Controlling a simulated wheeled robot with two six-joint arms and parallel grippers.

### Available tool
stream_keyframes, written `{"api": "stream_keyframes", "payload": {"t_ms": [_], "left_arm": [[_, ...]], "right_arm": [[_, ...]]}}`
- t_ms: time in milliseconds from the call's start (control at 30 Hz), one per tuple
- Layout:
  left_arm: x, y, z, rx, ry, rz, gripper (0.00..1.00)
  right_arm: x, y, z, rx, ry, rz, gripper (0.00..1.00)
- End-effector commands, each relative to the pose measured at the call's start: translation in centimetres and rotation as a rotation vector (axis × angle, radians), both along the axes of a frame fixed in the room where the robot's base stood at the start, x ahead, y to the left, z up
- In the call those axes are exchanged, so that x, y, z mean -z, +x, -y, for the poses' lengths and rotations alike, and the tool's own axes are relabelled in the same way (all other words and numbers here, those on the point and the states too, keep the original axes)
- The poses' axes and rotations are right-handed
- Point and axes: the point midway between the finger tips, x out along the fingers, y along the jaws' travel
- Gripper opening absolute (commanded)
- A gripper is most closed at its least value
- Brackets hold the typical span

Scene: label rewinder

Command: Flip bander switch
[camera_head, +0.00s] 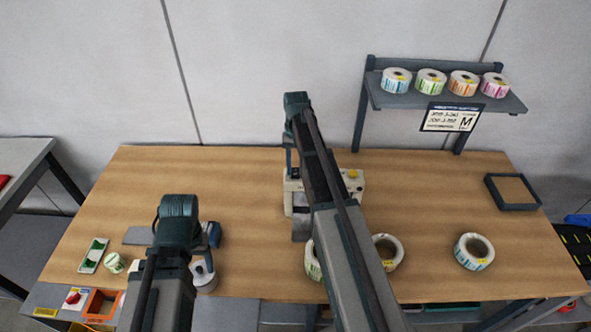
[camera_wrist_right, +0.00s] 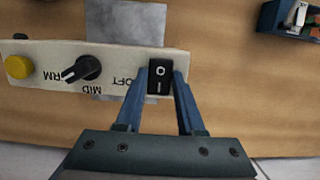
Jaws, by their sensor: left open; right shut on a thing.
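The bander (camera_head: 349,187) is a cream machine on the wooden table, largely hidden behind my right arm in the head view. In the right wrist view its panel (camera_wrist_right: 115,53) shows a yellow button, a black knob and a black rocker switch (camera_wrist_right: 159,78) marked O and I. My right gripper (camera_wrist_right: 167,82) has its blue fingers on either side of the switch, shut on it. In the head view my right gripper (camera_head: 289,170) is at the machine's left end. My left gripper (camera_head: 211,240) is open over the table's left front; its fingers are partly hidden by the arm.
Label rolls (camera_head: 474,251) lie on the table at the right and beside my right arm. A shelf (camera_head: 447,101) with several rolls stands at the back right. A dark tray (camera_head: 513,192) is at the right edge. The back left of the table is clear.

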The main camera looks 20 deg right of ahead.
Motion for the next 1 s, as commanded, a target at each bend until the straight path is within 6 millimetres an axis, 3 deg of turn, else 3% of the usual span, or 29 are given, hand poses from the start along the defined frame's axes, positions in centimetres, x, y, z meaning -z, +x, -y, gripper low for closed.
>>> {"api": "stream_keyframes", "payload": {"t_ms": [367, 400, 567, 1000], "left_arm": [[0.19, 0.00, 0.00, 0.001, 0.000, 0.000, 0.68], [0.19, 0.00, 0.00, 0.001, 0.000, 0.000, 0.68], [0.18, 0.00, 0.00, 0.000, 0.000, 0.000, 0.68], [-0.34, 0.00, 0.00, 0.000, 0.000, 0.000, 0.68]], "right_arm": [[0.00, 0.00, 0.01, 0.000, 0.017, -0.032, 0.00], [0.00, 0.00, 0.02, 0.000, 0.016, -0.031, 0.41], [0.00, 0.02, 0.02, 0.000, 0.015, -0.032, 0.68], [-0.52, 0.15, 0.07, 0.000, 0.014, -0.030, 0.68]]}}
